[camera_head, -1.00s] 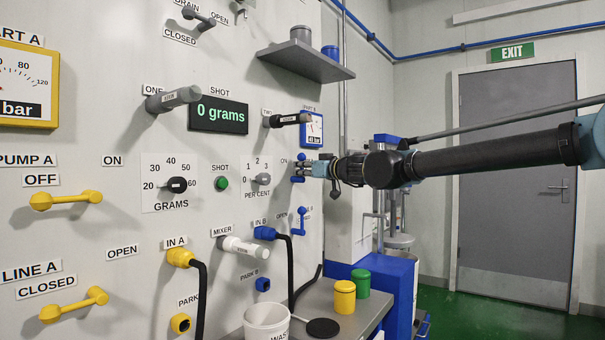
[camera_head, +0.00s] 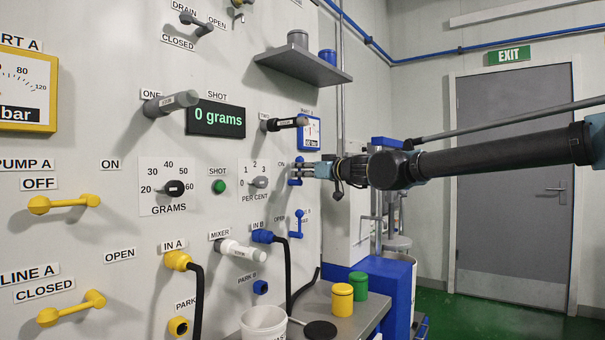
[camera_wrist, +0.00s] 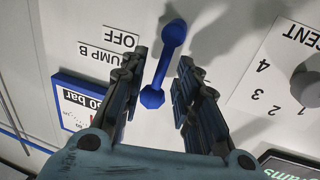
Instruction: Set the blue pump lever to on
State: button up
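The blue pump lever (camera_head: 296,171) is on the wall panel, below the blue-framed gauge. It stands close to upright in the head view, with an ON label (camera_head: 281,164) to its left. In the wrist view, which looks upside down, the blue lever (camera_wrist: 165,62) runs between my fingers, near the PUMP B and OFF labels (camera_wrist: 113,43). My gripper (camera_head: 304,170) is at the lever. In the wrist view my gripper (camera_wrist: 155,88) is open, with one finger on each side of the lever's near knob and gaps showing. Contact cannot be seen.
The blue-framed gauge (camera_head: 310,131) and a black handle (camera_head: 284,124) are just above. The PER CENT dial (camera_head: 258,182) is left of the lever, and another blue lever (camera_head: 297,224) is below. A grey shelf (camera_head: 304,67) juts out higher up.

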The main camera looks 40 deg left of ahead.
jog(key=s+d, duration=0.1)
jog(key=d, duration=0.9)
jog(key=shift+s, duration=0.15)
jog(key=shift+d, duration=0.1)
jog(key=w+d+f+m+h, duration=0.25)
jog(key=d+f, duration=0.55)
jog(key=d, duration=0.5)
jog(key=w+d+f+m+t+h, duration=0.15)
jog(key=w+d+f, duration=0.25)
jog(key=d+f, duration=0.55)
jog(key=w+d+f+m+h, duration=0.1)
jog(key=w+d+f+h, duration=0.35)
jog(key=d, duration=1.15)
jog(key=s+d+f+m+h, duration=0.3)
jog(key=s+d+f, duration=0.2)
jog(key=d+f, duration=0.4)
jog(key=s+d+f+m+g+h, duration=0.1)
jog(key=s+d+f+m+h, duration=0.2)
jog(key=d+f, duration=0.6)
jog(key=s+d+f+m+g+h, duration=0.1)
jog(key=s+d+f+m+h, duration=0.2)
jog(key=d, duration=1.3)
jog(key=s+f+m, duration=0.2)
jog(key=s+f, duration=0.3)
jog(key=f, duration=0.1)
jog(key=shift+a, duration=0.15)
